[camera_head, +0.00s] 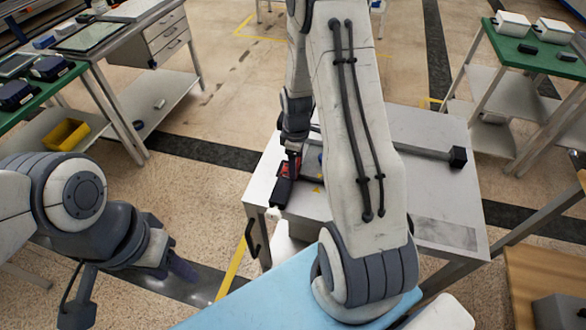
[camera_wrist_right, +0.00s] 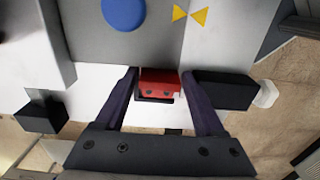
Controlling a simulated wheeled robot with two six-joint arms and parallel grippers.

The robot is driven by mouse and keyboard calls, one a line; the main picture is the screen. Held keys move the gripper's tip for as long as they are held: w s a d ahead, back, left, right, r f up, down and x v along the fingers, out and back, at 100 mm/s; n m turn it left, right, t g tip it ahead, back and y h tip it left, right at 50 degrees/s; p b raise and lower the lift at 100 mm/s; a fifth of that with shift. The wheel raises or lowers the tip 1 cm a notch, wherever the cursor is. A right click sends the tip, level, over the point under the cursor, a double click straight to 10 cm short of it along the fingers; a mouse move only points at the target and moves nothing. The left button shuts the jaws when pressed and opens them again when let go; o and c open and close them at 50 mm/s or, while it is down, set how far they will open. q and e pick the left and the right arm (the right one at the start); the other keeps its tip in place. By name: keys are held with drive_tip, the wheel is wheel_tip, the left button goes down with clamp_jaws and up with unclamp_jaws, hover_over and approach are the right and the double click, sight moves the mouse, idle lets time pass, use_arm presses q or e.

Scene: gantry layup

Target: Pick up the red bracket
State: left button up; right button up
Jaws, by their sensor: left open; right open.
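The red bracket (camera_wrist_right: 160,82) lies between the two open fingers of my right gripper (camera_wrist_right: 161,76) in the right wrist view, near the edge of a grey surface. Its right end is close to the right finger; I cannot tell whether they touch. A gap shows on its left side. In the head view, a small red part of the bracket (camera_head: 283,170) shows beside my right gripper (camera_head: 291,163) on the metal table's left side; the wrist hides the rest. My left gripper (camera_head: 180,267) hangs over the floor at lower left, empty.
A black block with a white tip (camera_wrist_right: 226,91) lies right beside the right finger. The metal table (camera_head: 440,205) carries a long bar with a black end (camera_head: 458,158). A green-topped bench (camera_head: 535,55) stands at upper right, and workbenches with a yellow bin (camera_head: 62,134) at left.

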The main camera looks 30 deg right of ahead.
clamp_jaws()
drive_tip(key=shift+r, duration=0.1)
